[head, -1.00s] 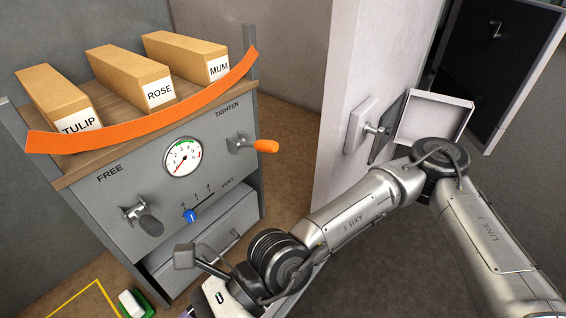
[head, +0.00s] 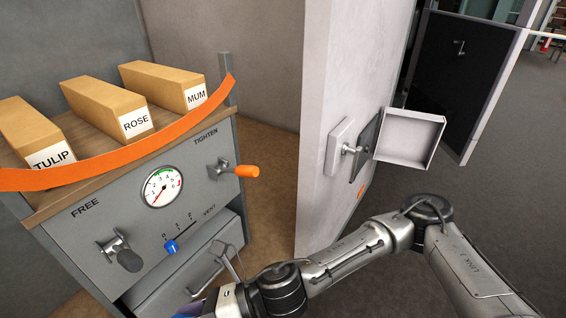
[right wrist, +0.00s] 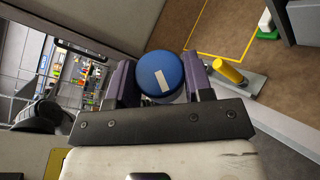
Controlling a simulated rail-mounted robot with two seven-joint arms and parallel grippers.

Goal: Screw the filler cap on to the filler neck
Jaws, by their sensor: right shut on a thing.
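In the right wrist view my right gripper (right wrist: 160,84) is shut on a round blue cap (right wrist: 160,75) with a white stripe across its top. One dark finger is on either side of the cap. A little pale surface shows beside the cap's lower edge, but I cannot tell what it is. No filler neck can be made out; whatever lies under the cap is hidden by it. In the head view my right arm reaches down to the bottom edge, and its fingers are out of sight. My left gripper is in neither view.
A grey cabinet (head: 84,236) carries a gauge (head: 162,188), an orange-tipped handle (head: 240,171) and several labelled boxes behind an orange strip (head: 110,178). A white wall panel (head: 345,60) and open white box (head: 410,139) stand right. A yellow cylinder (right wrist: 230,70) is near the cap.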

